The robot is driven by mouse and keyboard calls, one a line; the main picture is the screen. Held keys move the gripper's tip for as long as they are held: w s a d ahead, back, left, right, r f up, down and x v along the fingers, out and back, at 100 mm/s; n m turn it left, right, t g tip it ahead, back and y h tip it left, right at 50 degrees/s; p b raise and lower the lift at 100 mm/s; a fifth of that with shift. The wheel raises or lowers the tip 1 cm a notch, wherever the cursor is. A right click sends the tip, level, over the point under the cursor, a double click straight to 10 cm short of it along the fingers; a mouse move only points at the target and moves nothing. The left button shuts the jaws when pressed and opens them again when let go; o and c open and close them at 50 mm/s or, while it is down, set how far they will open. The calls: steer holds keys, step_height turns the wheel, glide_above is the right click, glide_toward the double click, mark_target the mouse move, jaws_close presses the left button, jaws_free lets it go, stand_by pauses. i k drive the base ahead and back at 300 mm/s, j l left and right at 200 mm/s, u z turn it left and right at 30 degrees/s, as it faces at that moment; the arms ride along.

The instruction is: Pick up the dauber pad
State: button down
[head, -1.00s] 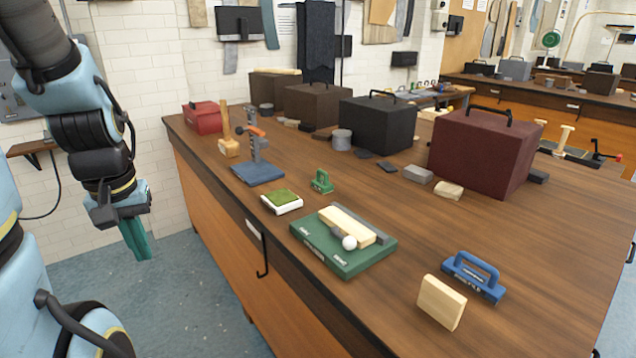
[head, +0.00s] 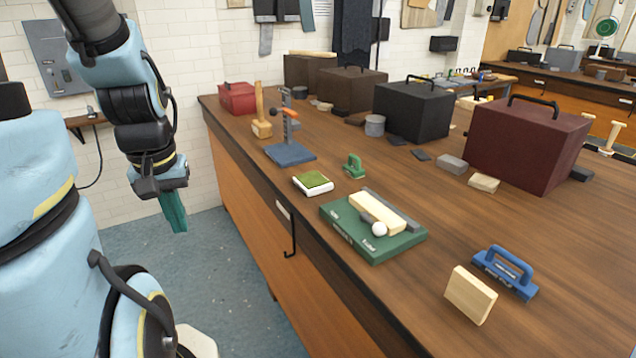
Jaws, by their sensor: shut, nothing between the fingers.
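Two small green things on the bench could be the dauber pad, and I cannot tell for sure which is. One is a flat green pad in a white tray (head: 313,182), near the bench's front edge. The other is a small green block with an arched handle (head: 354,166), just behind and right of it. My gripper (head: 173,212) hangs at the left over the floor, off the bench, with its teal fingers pointing down. It is shut and empty, well left of both and touching nothing.
A green board (head: 375,247) with a wood strip and white ball lies to the right. A blue stand (head: 290,153) and a wooden mallet (head: 261,128) stand farther back. A blue handled block (head: 505,272) and a wood block (head: 471,294) are at front right. Large boxes line the back.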

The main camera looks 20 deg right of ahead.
mark_target(355, 170)
steer(key=i+j+z, duration=0.2)
steer(key=i, duration=0.2)
steer(key=i+z, duration=0.2)
steer(key=i, duration=0.25)
steer(key=i+j+z, duration=0.2)
steer(key=i+j, duration=0.1)
steer(key=i, duration=0.1)
